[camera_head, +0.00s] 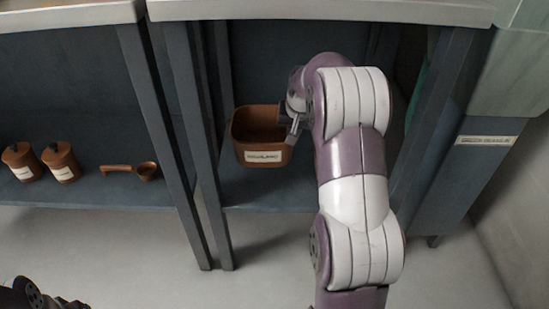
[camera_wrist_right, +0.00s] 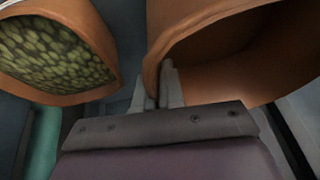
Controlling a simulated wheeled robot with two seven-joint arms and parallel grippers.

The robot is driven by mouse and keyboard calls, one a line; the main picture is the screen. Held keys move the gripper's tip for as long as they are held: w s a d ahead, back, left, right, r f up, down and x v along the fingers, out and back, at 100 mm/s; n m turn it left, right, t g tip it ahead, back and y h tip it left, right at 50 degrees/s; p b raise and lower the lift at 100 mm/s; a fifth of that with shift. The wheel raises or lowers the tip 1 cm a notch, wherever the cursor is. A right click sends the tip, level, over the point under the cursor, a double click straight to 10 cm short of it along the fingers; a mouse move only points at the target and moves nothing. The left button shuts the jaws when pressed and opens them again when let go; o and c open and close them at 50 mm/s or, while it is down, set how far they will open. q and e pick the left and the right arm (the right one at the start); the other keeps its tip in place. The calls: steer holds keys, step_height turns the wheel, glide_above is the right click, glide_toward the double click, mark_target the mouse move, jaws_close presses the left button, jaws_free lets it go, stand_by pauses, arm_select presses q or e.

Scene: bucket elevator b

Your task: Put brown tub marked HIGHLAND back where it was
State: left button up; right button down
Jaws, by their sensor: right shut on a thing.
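The brown tub with a white label (camera_head: 263,157) is in the right-hand bay of the shelving in the head view; the label looks like HIGHLAND but is blurred. My right gripper (camera_head: 293,122) is shut on the tub's right rim. In the right wrist view, the fingers (camera_wrist_right: 165,88) pinch the wall of the tub (camera_wrist_right: 225,60), whose visible inside is bare. The tub looks upright; I cannot tell whether it touches the shelf (camera_head: 262,196). Part of my left arm's end (camera_head: 45,298) shows at the bottom left corner; its fingers cannot be made out.
In the right wrist view a second brown tub (camera_wrist_right: 60,50) full of green pieces stands close by; my arm hides that area in the head view. A post (camera_head: 165,120) divides the bays. The left bay holds two lidded brown jars (camera_head: 62,162) and a brown scoop (camera_head: 146,171).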

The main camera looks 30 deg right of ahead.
step_height(320, 180, down, 8)
steer(key=b, duration=0.4)
steer(key=shift+r+b, duration=0.1)
steer(key=shift+b, duration=0.2)
steer(key=shift+r, duration=0.15)
steer(key=c, duration=1.3)
jaws_free()
arm_select(q)
step_height(320, 180, down, 6)
steer(key=shift+r, duration=0.15)
arm_select(e)
steer(key=shift+o, duration=0.2)
steer(key=p+v, duration=0.7)
steer(key=v, duration=0.4)
arm_select(q)
step_height(320, 180, up, 7)
steer(key=shift+p, duration=0.3)
arm_select(e)
steer(key=s+a+f+n+g, duration=0.1)
steer(key=s+a+f+n, duration=0.2)
steer(key=s+a, duration=0.6)
steer(key=s+a+f+n+g+y, duration=0.1)
steer(key=s+a+f+n, duration=0.3)
steer(key=s+a, duration=0.5)
steer(key=a+g, duration=0.1)
steer(key=a, duration=0.2)
steer(key=shift+f, duration=0.15)
